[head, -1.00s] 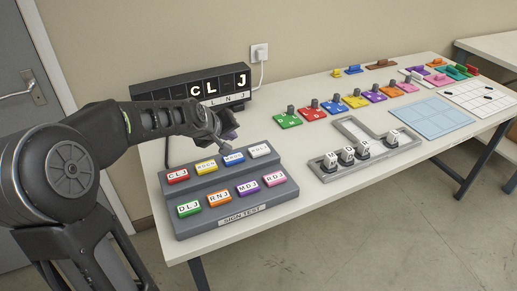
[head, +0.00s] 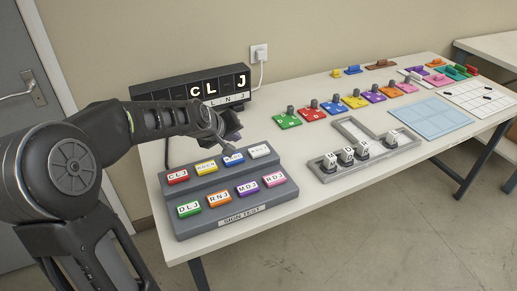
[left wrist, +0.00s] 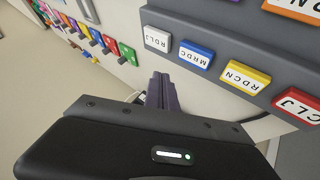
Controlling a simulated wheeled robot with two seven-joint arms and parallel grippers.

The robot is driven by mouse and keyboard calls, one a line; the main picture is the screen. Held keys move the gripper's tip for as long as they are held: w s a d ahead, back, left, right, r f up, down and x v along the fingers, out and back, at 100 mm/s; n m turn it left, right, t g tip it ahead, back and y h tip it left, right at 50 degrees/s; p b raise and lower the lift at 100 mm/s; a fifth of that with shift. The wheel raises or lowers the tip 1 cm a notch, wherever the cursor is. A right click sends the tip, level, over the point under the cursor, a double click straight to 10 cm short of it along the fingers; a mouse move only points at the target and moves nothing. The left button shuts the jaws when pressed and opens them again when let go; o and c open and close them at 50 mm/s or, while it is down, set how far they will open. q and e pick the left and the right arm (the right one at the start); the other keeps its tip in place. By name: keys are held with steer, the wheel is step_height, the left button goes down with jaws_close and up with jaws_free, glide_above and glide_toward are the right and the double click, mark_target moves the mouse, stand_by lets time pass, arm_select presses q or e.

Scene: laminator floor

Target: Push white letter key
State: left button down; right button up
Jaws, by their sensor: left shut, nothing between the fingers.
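The white letter key (head: 260,151) is at the right end of the back row on the grey sign-test panel (head: 225,215). In the left wrist view the white key (left wrist: 157,39) reads RDLJ, beside the blue key (left wrist: 196,53). My left gripper (head: 229,149) is shut and empty. Its tips are by the blue key (head: 233,159), left of the white key, and cover part of the blue one. In the left wrist view the gripper (left wrist: 161,80) points between the white and blue keys, apart from both. My right gripper is not in view.
The black letter display (head: 190,88) behind the panel shows C, L and J. Red (head: 178,177) and yellow (head: 206,167) keys share the back row; several coloured keys fill the front row. A grey tray with lettered blocks (head: 347,157) stands to the right.

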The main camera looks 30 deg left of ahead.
arm_select(q)
steer(key=w+d+r+m+h+p, duration=0.3)
steer(key=w+r+m+h, duration=0.1)
steer(key=w+m, duration=0.1)
steer(key=shift+w+d+m+g, duration=0.2)
steer(key=shift+w+m+g, duration=0.2)
steer(key=shift+w, duration=0.5)
steer(key=shift+f, duration=0.15)
steer(key=b, duration=0.5)
glide_above(256, 151)
step_height(256, 151, down, 8)
steer(key=shift+r, duration=0.2)
steer(key=shift+f+b, duration=0.5)
steer(key=shift+f, duration=0.1)
stand_by(0.8)
steer(key=shift+f+b, duration=0.3)
steer(key=shift+b, duration=0.3)
